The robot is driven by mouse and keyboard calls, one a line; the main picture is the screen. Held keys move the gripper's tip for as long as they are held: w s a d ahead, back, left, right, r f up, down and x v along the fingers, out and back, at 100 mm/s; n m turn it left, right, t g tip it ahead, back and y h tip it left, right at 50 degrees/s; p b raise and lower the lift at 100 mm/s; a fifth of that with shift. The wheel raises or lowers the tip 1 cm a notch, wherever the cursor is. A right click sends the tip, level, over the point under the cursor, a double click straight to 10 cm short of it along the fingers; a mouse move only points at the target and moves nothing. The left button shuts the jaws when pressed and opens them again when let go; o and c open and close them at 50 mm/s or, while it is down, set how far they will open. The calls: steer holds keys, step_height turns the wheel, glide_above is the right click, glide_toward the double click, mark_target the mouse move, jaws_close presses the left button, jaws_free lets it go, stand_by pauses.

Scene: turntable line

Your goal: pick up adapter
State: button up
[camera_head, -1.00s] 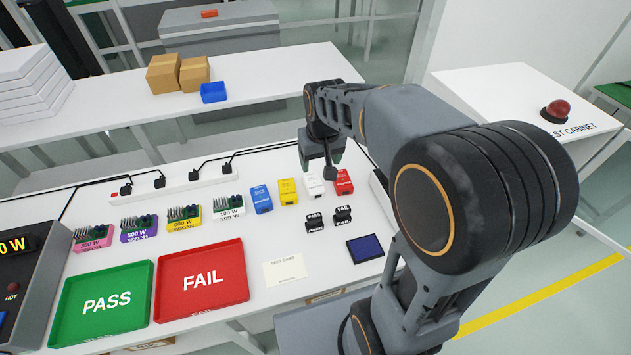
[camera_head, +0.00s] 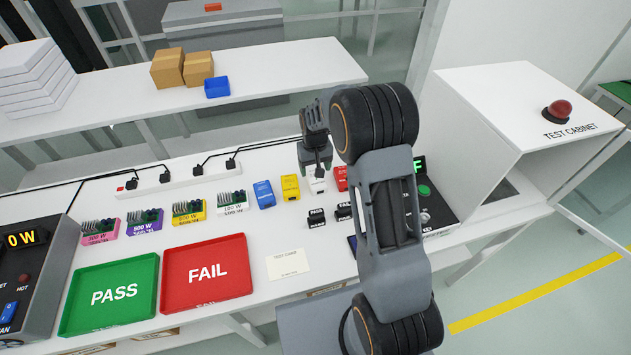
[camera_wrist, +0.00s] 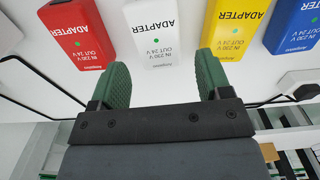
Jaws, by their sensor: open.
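Several adapters lie in a row at the back of the white table. The blue adapter (camera_head: 264,195), yellow adapter (camera_head: 290,188), white adapter (camera_head: 317,183) and red adapter (camera_head: 341,177) show in the head view, the last partly behind my arm. My gripper (camera_head: 317,168) is over the white one there. In the wrist view my gripper (camera_wrist: 164,68) is open and empty, its green fingers spread. The white adapter (camera_wrist: 152,42) lies beyond and between the fingertips. The red adapter (camera_wrist: 75,38) is left, the yellow adapter (camera_wrist: 236,28) and blue adapter (camera_wrist: 294,30) right.
A power strip (camera_head: 180,176) with black cables runs behind the row. Small boards (camera_head: 188,211) stand to the left. The green PASS tray (camera_head: 85,318) and red FAIL tray (camera_head: 180,292) lie in front. A test cabinet (camera_head: 470,115) stands at the right.

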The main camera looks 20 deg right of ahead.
mark_target(316, 182)
steer(key=shift+d+f+p, duration=0.2)
steer(key=shift+f+p, duration=0.35)
steer(key=shift+f, duration=2.3)
steer(key=shift+s, duration=0.1)
steer(key=shift+c, duration=0.4)
steer(key=c, duration=0.7)
